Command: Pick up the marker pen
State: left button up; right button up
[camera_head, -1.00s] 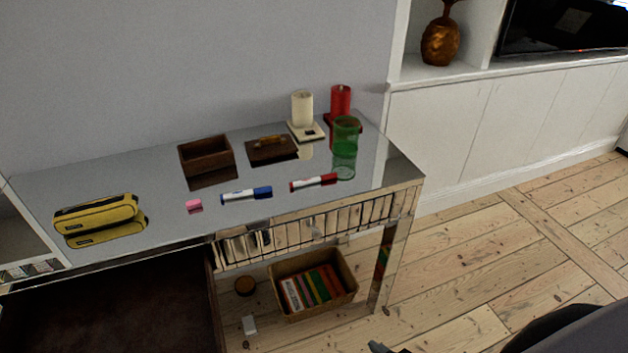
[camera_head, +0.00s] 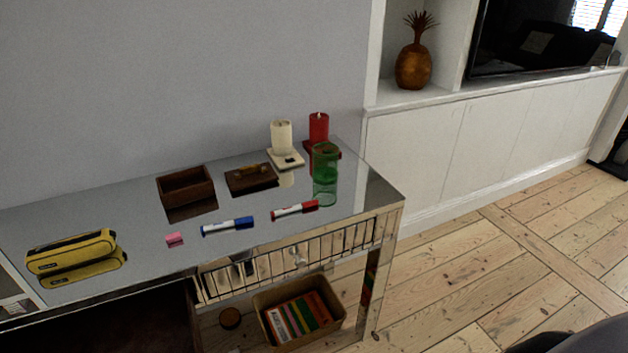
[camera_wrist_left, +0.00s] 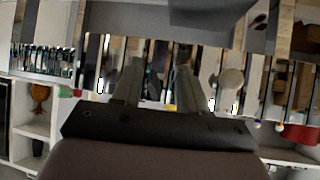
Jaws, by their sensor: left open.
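Two marker pens lie flat on the mirrored tabletop (camera_head: 130,215) near its front edge in the head view. One is white with a blue cap (camera_head: 228,226); the other is white and red (camera_head: 295,210), to its right. My left gripper (camera_wrist_left: 158,78) shows only in the left wrist view. Its two fingers are apart with nothing seen between them, facing a striped, reflecting surface. No pen can be made out in that view. My right gripper is not in view.
A green glass (camera_head: 325,165) stands just behind the red pen. A pink eraser (camera_head: 174,239), a yellow pencil case (camera_head: 71,252), a brown box (camera_head: 186,186) and candles (camera_head: 281,138) share the tabletop. A basket of books (camera_head: 299,311) sits below.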

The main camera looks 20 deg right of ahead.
aim_at(304, 205)
jog(key=u, duration=0.35)
jog(key=l+u, duration=0.15)
jog(key=u, duration=0.6)
jog(key=k+l+u, duration=0.1)
jog(key=l+u, duration=0.25)
jog(key=k+l+u, duration=0.1)
jog(key=l+u, duration=0.2)
jog(key=k+l+u, duration=0.2)
jog(key=l, duration=0.2)
jog(key=k+l+u, duration=0.2)
jog(key=l, duration=0.15)
jog(key=k+l+u, duration=0.2)
jog(key=k+l, duration=0.25)
jog(key=l, duration=0.15)
